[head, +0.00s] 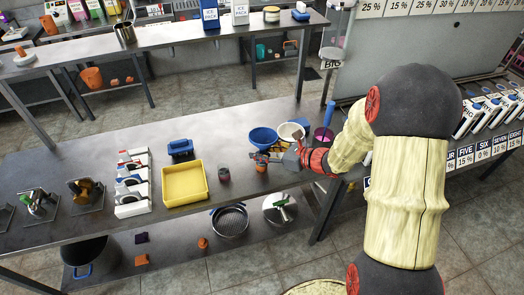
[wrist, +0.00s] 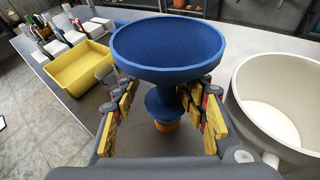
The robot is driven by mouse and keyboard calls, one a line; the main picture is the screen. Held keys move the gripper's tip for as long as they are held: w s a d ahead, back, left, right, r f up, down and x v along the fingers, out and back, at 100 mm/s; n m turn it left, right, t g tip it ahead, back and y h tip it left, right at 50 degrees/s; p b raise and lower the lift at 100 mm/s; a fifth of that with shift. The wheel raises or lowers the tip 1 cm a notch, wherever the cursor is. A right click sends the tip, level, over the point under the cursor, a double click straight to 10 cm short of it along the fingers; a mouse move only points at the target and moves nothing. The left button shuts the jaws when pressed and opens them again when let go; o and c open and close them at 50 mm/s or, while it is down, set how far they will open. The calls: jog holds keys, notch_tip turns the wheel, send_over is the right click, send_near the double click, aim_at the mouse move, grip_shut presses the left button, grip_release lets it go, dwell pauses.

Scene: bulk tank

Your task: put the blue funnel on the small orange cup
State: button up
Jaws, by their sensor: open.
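The blue funnel (head: 263,136) is upright, its wide mouth facing up, and it fills the middle of the wrist view (wrist: 170,48). Its narrow lower part stands directly above the small orange cup (wrist: 165,127), and it appears to rest on it. The cup's rim and the spout's end are hidden, so I cannot tell how deep the spout sits. The cup also shows in the head view (head: 261,167), partly covered by my gripper. My gripper (wrist: 163,115) is open, with its yellow-padded fingers on either side of the funnel's narrow part and gaps visible beside it.
A white bowl (wrist: 285,98) stands close to the right of my gripper. A magenta container (head: 323,135) is at the right.

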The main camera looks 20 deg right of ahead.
jog(key=shift+r, duration=0.15)
jog(key=p+v, duration=0.4)
jog(key=v, duration=0.8)
jog(key=s+a+r+n+g+h, duration=0.1)
jog(key=s+a+r+n+g, duration=0.65)
jog(key=s+a+n, duration=0.65)
jog(key=s+d+r+n+t+h, duration=0.2)
jog(key=s+d+r+n+h, duration=0.4)
jog(key=n, duration=0.9)
notch_tip(320, 180, up, 3)
jog(key=shift+s+f+t+h, duration=0.1)
jog(key=shift+s+t+h, duration=0.25)
jog(key=shift+s+h, duration=0.55)
